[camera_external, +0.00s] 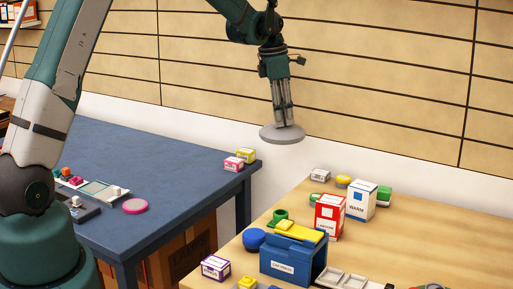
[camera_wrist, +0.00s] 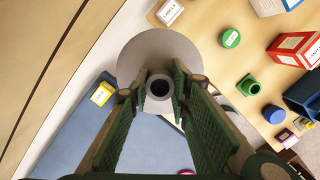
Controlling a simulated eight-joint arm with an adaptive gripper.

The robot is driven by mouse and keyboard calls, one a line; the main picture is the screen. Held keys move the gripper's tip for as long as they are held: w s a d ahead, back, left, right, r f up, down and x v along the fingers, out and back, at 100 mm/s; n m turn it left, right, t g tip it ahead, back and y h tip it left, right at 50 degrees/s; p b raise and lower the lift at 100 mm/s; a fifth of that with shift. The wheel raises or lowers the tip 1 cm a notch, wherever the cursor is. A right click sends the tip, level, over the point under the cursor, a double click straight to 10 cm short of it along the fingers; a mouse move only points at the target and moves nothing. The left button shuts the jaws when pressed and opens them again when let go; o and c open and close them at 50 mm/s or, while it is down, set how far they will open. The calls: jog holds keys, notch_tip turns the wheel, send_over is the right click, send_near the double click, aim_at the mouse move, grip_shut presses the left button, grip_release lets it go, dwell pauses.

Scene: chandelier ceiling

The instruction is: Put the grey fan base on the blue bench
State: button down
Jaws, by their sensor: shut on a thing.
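The grey fan base (camera_external: 281,137) is a round disc with a short collar. My gripper (camera_external: 284,124) is shut on its collar and holds it in the air, above the gap between the two tables. In the wrist view the fan base (camera_wrist: 135,62) shows its disc and hollow collar between my gripper's fingers (camera_wrist: 160,92). The blue bench (camera_external: 165,150) is the dark blue table at the left, below and left of the fan base. It also shows in the wrist view (camera_wrist: 75,150).
A pink disc (camera_external: 135,206) lies further left. The wooden table (camera_external: 430,215) at right holds a red box (camera_external: 329,216), a white box (camera_external: 361,200) and a blue bin (camera_external: 285,262).

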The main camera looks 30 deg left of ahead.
jog(key=s+a+n, duration=0.3)
jog(key=s+a, duration=0.1)
jog(key=a, duration=1.9)
jog(key=s+a+n, duration=0.2)
jog(key=s+a, duration=0.1)
jog(key=a, duration=1.9)
jog(key=shift+y, duration=0.4)
jog(key=shift+s+a+f, duration=0.1)
jog(key=shift+s+f, duration=0.05)
jog(key=shift+f, duration=1.1)
jog(key=shift+s+a+f, duration=0.1)
jog(key=shift+f, duration=1.15)
jog(key=shift+d, duration=0.1)
notch_tip(320, 180, down, 6)
jog(key=shift+b, duration=0.4)
jog(key=shift+f, duration=0.2)
jog(key=shift+f, duration=1.8)
jog(key=shift+f, duration=0.1)
